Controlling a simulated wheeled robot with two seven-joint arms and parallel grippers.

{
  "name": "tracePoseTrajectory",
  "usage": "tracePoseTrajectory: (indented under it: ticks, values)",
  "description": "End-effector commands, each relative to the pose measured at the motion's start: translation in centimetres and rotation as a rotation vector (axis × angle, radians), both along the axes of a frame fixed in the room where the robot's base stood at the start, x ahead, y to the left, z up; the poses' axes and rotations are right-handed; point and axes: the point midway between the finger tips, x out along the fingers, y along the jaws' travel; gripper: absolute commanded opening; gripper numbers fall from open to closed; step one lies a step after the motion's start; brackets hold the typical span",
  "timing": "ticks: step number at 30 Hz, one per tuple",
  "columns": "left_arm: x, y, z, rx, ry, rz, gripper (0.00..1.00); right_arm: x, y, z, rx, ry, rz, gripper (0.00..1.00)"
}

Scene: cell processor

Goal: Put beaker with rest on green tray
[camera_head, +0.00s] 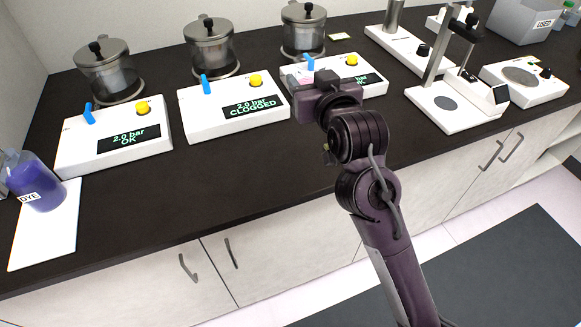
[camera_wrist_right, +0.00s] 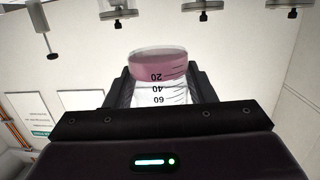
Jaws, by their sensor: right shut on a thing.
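My right gripper (camera_head: 310,86) is over the front of the third white machine, in the upper middle of the head view. In the right wrist view its two dark jaws (camera_wrist_right: 160,88) are shut on a clear beaker (camera_wrist_right: 158,72) from both sides. The beaker holds pink liquid and has black marks 20, 40 and 60, which read upside down in this view. In the head view only a bit of pink (camera_head: 290,78) shows beside the gripper; the rest is hidden. No green tray is in view. My left gripper is not in view.
White machines with blue levers and yellow knobs stand along the dark counter (camera_head: 240,165); the middle one's display (camera_head: 250,107) reads CLOGGED. A purple dye bottle (camera_head: 38,182) stands at left. White stands (camera_head: 455,105), a plate device (camera_head: 522,82) and a grey USED bin (camera_head: 525,18) are at right.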

Motion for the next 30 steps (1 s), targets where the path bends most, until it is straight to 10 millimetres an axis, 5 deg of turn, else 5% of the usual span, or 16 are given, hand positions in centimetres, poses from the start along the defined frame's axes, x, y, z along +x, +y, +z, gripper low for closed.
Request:
tracePoseTrajectory:
  ticks: [5, 18, 30]
  values:
    - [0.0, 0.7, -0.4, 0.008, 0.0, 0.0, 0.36, 0.4, 0.7, 0.2, 0.001, 0.003, 0.016, 0.09]
    - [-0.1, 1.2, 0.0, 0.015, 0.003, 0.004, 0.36, 0.3, 0.7, -10.9, -0.002, 0.008, 0.016, 0.09]
    - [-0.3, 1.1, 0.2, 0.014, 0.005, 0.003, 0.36, 0.3, 0.7, -16.0, 0.0, 0.003, 0.016, 0.09]
